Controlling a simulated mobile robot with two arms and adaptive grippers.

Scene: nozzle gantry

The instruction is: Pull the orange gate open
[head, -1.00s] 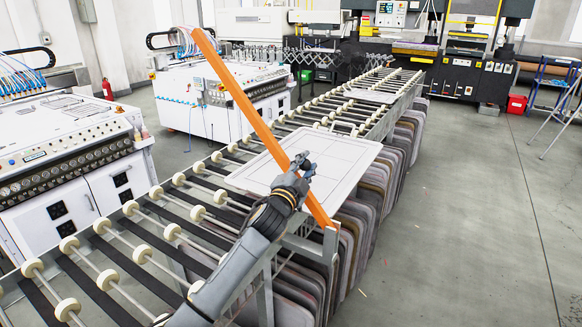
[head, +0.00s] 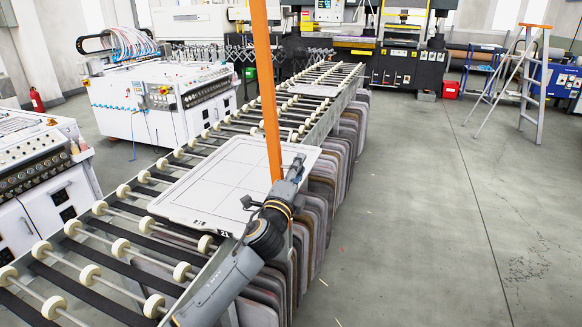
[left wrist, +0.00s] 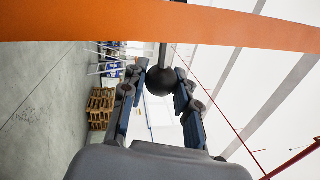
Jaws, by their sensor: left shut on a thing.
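The orange gate (head: 267,85) is a long flat bar. In the head view it runs nearly straight up the picture from beside the roller conveyor, past the top edge. Its lower end is hidden behind my left gripper (head: 294,172). In the left wrist view the gate (left wrist: 150,26) crosses the top of the picture. A black ball knob (left wrist: 160,81) on a thin stem joins to it. My left gripper's two fingers stand either side of the knob and are closed on it. My right gripper is not in view.
A white framed panel (head: 235,178) lies on the roller conveyor (head: 95,272), left of my left arm. Several grey panels hang below the conveyor. White machines (head: 160,105) stand at left. The floor (head: 430,220) at right is open, with a stepladder (head: 535,75) further back.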

